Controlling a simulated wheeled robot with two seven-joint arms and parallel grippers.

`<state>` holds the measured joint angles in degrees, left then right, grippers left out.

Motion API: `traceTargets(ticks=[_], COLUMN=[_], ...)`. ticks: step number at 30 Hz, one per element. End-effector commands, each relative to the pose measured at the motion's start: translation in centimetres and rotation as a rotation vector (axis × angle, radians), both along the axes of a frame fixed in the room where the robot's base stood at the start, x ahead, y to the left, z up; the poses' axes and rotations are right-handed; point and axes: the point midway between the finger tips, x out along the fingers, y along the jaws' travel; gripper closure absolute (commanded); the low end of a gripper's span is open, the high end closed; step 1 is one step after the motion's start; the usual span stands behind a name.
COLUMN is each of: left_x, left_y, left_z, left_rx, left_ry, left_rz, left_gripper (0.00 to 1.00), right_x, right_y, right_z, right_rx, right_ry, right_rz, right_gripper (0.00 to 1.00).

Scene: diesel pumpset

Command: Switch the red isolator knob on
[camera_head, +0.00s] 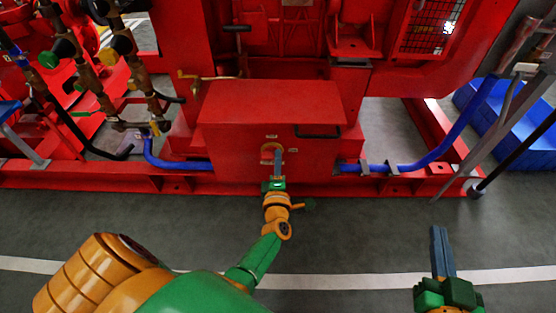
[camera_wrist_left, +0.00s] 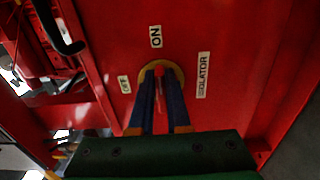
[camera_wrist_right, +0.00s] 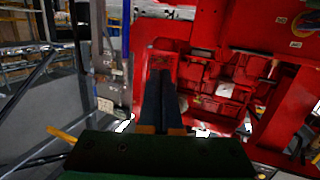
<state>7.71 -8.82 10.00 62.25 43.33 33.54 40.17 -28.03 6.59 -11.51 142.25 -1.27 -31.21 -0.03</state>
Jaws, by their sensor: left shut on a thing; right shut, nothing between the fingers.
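The red isolator knob (camera_wrist_left: 159,71) sits on a yellow round plate (camera_wrist_left: 178,74) on the front of a red box (camera_head: 240,165). In the left wrist view an ON label (camera_wrist_left: 155,36) is above the knob, an OFF label (camera_wrist_left: 124,84) to its left and an ISOLATOR label (camera_wrist_left: 203,75) to its right. My left gripper (camera_head: 278,152) is shut on the knob, its blue fingers (camera_wrist_left: 160,85) on both sides. The fingers hide part of the knob, and I cannot tell its exact setting. My right gripper (camera_head: 437,230) is shut and empty, above the floor at lower right.
Blue pipes (camera_head: 430,155) run from both sides of the red box along the red base frame (camera_head: 110,180). A black handle (camera_head: 318,132) is at the box's upper right. Brown pipes with valves (camera_head: 95,80) stand at left. The grey floor (camera_head: 360,235) in front is clear.

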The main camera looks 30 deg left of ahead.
Motion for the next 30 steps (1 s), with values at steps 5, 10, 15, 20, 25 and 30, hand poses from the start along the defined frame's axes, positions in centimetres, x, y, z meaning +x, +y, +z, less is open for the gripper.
traceTargets(ticks=[5, 10, 15, 20, 25, 30], left_x=[0.0, 0.0, -0.4, -2.1, -4.2, -5.7], left_y=[0.0, 0.0, -0.3, -1.3, -2.5, -3.5], left_z=[-0.1, 0.0, 0.0, 0.2, 0.1, 0.0], left_rx=[0.0, -0.001, 0.0, -0.001, -0.002, 0.0], left_ry=[0.002, 0.001, 0.002, 0.004, 0.003, 0.002], left_rz=[0.0, 0.0, -0.001, -0.001, 0.0, 0.0], left_gripper=[0.55, 0.55, 0.55, 0.55, 0.55, 0.55], right_x=[0.0, 0.0, -0.2, -1.8, -4.8, -7.3], right_y=[0.0, 0.0, -0.1, -1.0, -2.2, -3.0], right_z=[0.0, 0.0, -0.7, -4.9, -9.1, -11.4], right_rx=[0.0, 0.0, -0.01, -0.056, -0.106, -0.135], right_ry=[0.0, -0.001, 0.047, 0.279, 0.537, 0.7], right_rz=[0.0, 0.0, -0.002, -0.02, -0.039, -0.047], right_gripper=[1.0, 1.0, 1.0, 1.0, 1.0, 1.0])
